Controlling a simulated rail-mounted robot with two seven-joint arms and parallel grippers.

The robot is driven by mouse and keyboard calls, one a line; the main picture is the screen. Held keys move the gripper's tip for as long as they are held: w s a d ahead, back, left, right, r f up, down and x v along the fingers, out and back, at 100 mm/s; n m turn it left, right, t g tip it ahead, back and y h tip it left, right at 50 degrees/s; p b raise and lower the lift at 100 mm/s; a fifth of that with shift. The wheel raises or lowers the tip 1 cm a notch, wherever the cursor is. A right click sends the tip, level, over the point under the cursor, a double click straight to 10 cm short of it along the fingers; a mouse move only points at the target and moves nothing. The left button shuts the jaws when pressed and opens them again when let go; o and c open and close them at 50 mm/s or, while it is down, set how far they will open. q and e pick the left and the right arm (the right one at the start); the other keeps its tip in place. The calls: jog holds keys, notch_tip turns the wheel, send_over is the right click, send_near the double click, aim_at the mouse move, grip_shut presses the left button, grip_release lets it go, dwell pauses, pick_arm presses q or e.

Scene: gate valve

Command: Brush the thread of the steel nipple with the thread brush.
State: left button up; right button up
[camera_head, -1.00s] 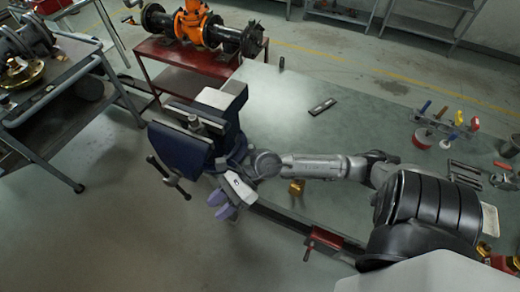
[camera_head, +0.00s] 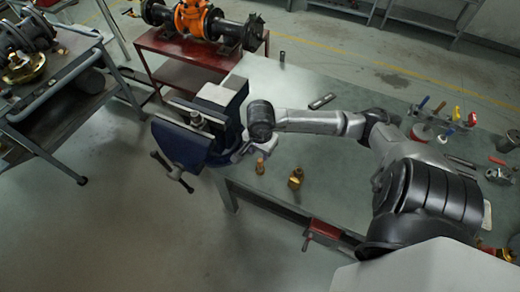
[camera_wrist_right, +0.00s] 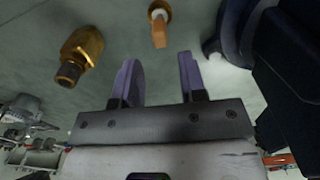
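The steel nipple (camera_head: 197,120) appears to be the small upright metal piece in the jaws of the dark blue vise (camera_head: 180,145). My right gripper is beside the vise in the head view, its fingers mostly hidden by my wrist. In the right wrist view, my right gripper (camera_wrist_right: 159,72) is open, with nothing between its purple fingers. A small piece with an orange end (camera_wrist_right: 158,32) lies just beyond the fingertips; it also shows in the head view (camera_head: 260,166). I cannot tell whether it is the thread brush. My left gripper is not in view.
Brushes or tools with coloured handles (camera_head: 440,118) stand at the bench's right. An orange valve (camera_head: 192,17) sits on a red stand behind. The middle of the bench is mostly clear.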

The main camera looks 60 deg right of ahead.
aim_at(260, 160)
jog(key=shift+f+b, duration=1.1)
jog(key=shift+f, duration=0.8)
jog(key=shift+f+b, duration=1.05)
jog(key=shift+f, duration=0.1)
jog(key=c, duration=0.5)
grip_shut()
